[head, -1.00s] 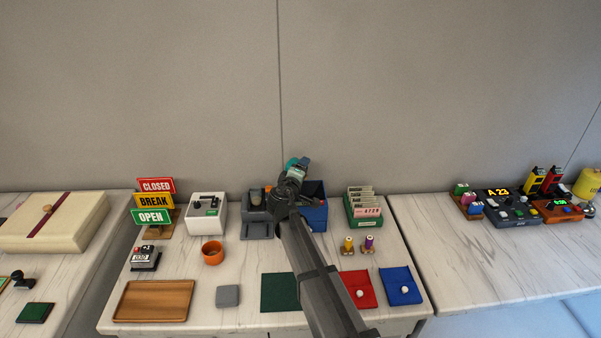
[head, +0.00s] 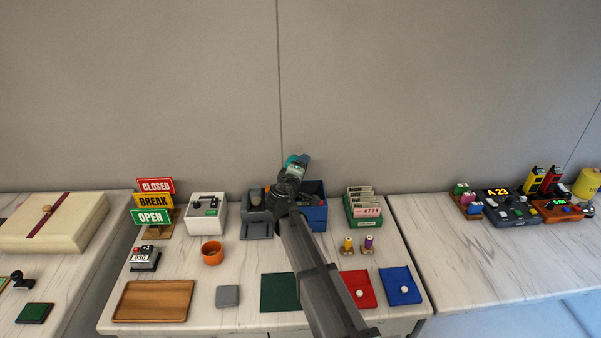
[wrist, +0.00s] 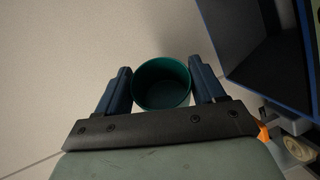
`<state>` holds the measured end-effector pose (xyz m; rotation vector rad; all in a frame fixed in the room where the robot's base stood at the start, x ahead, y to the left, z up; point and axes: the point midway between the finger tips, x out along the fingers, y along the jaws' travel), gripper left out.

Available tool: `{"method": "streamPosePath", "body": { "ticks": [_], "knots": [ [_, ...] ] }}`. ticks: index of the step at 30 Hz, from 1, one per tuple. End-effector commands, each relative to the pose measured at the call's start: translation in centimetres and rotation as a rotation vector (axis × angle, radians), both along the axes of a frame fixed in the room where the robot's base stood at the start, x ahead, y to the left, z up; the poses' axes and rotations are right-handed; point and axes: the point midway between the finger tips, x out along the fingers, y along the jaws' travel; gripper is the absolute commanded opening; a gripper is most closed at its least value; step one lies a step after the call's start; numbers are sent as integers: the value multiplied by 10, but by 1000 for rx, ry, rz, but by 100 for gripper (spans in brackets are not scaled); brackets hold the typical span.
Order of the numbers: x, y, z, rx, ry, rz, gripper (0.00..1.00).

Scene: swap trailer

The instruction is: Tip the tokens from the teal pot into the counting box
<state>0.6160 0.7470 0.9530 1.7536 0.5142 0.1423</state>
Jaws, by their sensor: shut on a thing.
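My gripper (wrist: 162,88) is shut on the teal pot (wrist: 150,70), with one blue finger on each side of it. The wrist view looks into the pot's round mouth, and I make out no tokens inside. In the head view the pot (head: 291,160) is held up behind my wrist, mostly hidden by it. A blue open box (head: 316,214), which appears to be the counting box, stands on the table just right of my gripper. In the wrist view the box (wrist: 229,77) is at the upper right, apart from the pot, with a dark interior.
A grey device (head: 257,228) stands left of the blue box, and a green card file (head: 364,212) stands right of it. A white device (head: 206,213), sign stand (head: 153,203) and orange cup (head: 212,253) are further left. Wooden and coloured trays line the front.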

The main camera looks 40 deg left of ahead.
Motion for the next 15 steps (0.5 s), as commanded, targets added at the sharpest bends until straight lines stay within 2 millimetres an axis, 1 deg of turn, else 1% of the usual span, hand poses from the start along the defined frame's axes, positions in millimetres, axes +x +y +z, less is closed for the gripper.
{"method": "streamPosePath", "body": {
  "ticks": [15],
  "knots": [
    [0, 0, 35, 2, -1, 1, 39]
  ]
}}
